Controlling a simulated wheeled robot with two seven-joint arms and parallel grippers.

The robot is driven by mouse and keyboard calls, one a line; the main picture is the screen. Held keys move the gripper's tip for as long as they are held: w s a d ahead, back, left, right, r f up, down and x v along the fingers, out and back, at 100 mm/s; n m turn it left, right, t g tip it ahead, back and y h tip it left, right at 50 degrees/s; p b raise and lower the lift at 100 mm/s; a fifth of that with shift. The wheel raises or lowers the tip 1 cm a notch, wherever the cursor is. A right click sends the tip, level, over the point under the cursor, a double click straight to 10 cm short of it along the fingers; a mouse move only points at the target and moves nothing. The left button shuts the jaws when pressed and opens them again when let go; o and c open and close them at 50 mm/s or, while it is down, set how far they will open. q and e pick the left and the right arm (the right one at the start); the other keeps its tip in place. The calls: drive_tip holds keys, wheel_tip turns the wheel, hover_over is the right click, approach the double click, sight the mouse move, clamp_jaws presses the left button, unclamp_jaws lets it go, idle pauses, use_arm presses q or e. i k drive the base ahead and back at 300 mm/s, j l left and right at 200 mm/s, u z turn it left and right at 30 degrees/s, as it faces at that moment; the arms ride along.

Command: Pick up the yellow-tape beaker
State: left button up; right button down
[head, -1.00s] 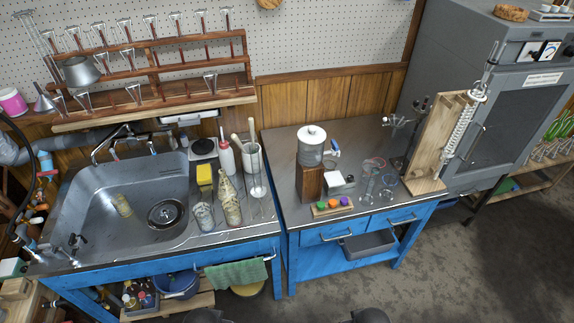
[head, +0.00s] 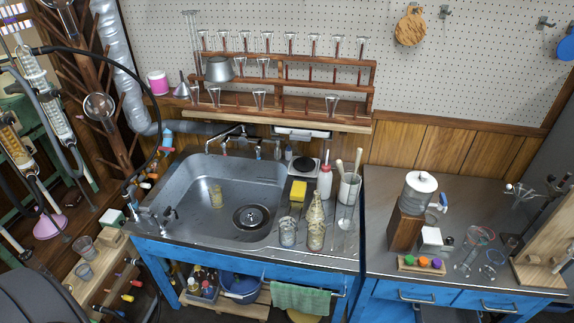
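A small glass vessel with a yellowish tint (head: 216,196) stands in the sink basin (head: 190,222), left of the drain. It may be the yellow-tape beaker, but it is too small to tell whether the yellow is tape. A clear beaker (head: 288,233) stands on the drainboard right of the basin, beside a yellowish patterned bottle-shaped vessel (head: 316,224). Two more small beakers stand on a wooden surface at the lower left, one behind (head: 84,249) and one in front (head: 83,271); no yellow tape can be made out on them. Neither of my grippers is in view.
A yellow sponge (head: 298,191), a white-and-red bottle (head: 325,182) and a jar with pestles (head: 349,189) crowd the drainboard. A faucet (head: 232,134) stands behind the basin. A rack of glass funnels (head: 280,105) hangs above. The right bench (head: 375,215) has some bare top.

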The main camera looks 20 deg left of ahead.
sight(216, 197)
drive_tip(key=u, duration=1.35)
drive_tip(key=i+l+z, duration=0.5)
drive_tip(key=z, duration=0.2)
drive_tip(key=k+j+z, duration=0.25)
drive_tip(key=i+l+u, duration=0.2)
drive_tip(key=l, duration=0.25)
drive_tip(key=i, duration=0.1)
